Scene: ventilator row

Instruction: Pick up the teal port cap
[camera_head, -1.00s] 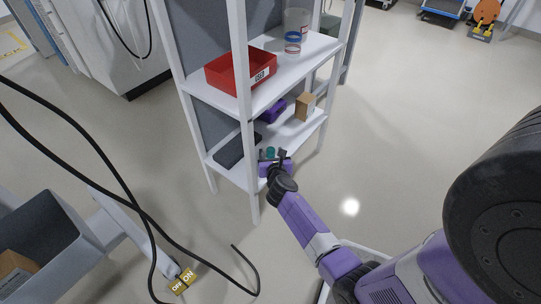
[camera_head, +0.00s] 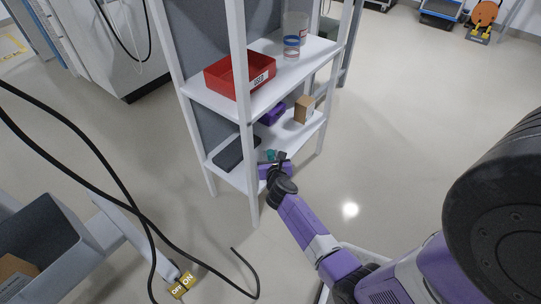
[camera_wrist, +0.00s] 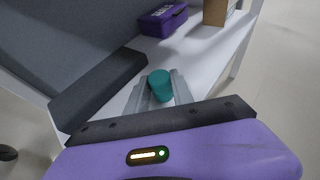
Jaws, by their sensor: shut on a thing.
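The teal port cap (camera_wrist: 160,86) is a small round-topped cylinder, seen between my gripper's two fingers in the wrist view. My gripper (camera_wrist: 161,94) is shut on it at the lower shelf (camera_wrist: 205,58). In the head view the cap (camera_head: 271,155) is a small teal spot at my gripper (camera_head: 272,158), near the lower shelf's front edge. The fingers hide the cap's sides and its lower part, so I cannot tell whether it still touches the shelf.
A dark flat box (camera_head: 236,152) lies left of the cap. A purple case (camera_head: 272,113) and a cardboard box (camera_head: 304,109) stand farther back on the same shelf. A red bin (camera_head: 240,75) is on the shelf above. A white front post (camera_head: 247,130) rises close to my gripper.

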